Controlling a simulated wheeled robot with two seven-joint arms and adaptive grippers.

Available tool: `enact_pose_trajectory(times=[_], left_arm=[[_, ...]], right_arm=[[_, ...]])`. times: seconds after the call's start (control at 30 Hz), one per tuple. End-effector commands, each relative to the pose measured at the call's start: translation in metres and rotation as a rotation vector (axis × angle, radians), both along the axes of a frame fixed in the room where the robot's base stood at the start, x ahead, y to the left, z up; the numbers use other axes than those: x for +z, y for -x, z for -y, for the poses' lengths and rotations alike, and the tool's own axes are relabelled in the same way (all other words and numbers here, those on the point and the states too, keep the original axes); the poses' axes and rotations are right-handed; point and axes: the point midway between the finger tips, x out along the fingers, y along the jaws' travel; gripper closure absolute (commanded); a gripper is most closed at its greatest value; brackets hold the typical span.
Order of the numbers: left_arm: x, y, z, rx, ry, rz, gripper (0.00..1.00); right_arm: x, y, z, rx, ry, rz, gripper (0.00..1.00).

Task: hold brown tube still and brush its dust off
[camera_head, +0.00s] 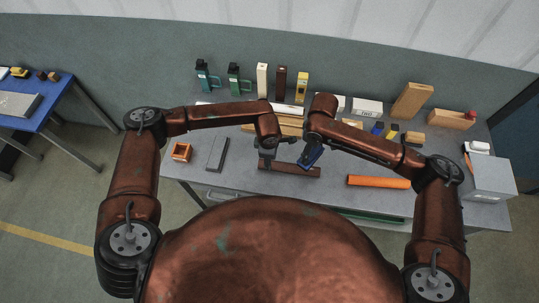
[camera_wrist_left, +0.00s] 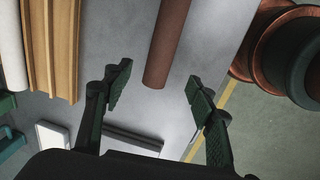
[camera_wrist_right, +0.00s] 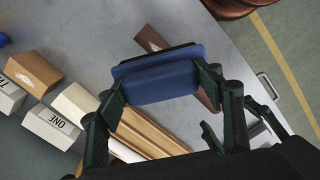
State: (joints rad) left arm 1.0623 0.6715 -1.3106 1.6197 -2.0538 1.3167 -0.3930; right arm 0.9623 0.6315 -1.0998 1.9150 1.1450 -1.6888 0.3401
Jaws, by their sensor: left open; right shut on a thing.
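The brown tube (camera_head: 302,171) lies flat near the front edge of the grey table. My left gripper (camera_head: 267,160) is over its left end; in the left wrist view the open fingers (camera_wrist_left: 158,76) are spread on either side of the tube's end (camera_wrist_left: 165,50), with gaps on both sides. My right gripper (camera_head: 313,150) is shut on a blue brush (camera_head: 312,158) over the tube's right part. In the right wrist view the blue brush (camera_wrist_right: 158,80) hides the tube's middle, and brown parts (camera_wrist_right: 150,38) show beyond it. I cannot tell whether brush and tube touch.
An orange tube (camera_head: 378,182) lies to the right. A dark grey flat block (camera_head: 217,153) and a small orange box (camera_head: 181,152) are to the left. Wooden strips (camera_head: 288,122), upright bottles and blocks stand behind. A grey box (camera_head: 493,178) is at the right end.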

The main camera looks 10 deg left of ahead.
Motion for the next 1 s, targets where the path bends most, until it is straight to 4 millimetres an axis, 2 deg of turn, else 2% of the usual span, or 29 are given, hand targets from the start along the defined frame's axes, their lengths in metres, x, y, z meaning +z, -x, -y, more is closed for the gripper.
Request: enact_pose_trajectory(times=[0.3, 0.5, 0.67, 0.93, 1.0], left_arm=[[-0.060, -0.006, 0.000, 0.003, 0.000, -0.004, 0.48], [-0.084, -0.010, 0.000, 0.004, 0.000, -0.003, 0.48], [-0.091, -0.012, 0.000, 0.003, 0.000, -0.002, 0.48], [-0.093, -0.012, 0.000, 0.003, 0.000, -0.002, 0.48], [-0.093, -0.012, 0.000, 0.003, 0.001, -0.002, 0.52]], right_arm=[[0.000, 0.000, 0.000, 0.000, -0.001, 0.001, 0.62], [0.000, 0.000, 0.000, 0.000, -0.001, 0.001, 0.62], [0.000, 0.000, 0.000, 0.000, -0.001, 0.001, 0.62], [0.000, 0.000, 0.000, 0.000, -0.001, 0.001, 0.62], [0.000, 0.000, 0.000, 0.000, -0.001, 0.001, 0.62]])
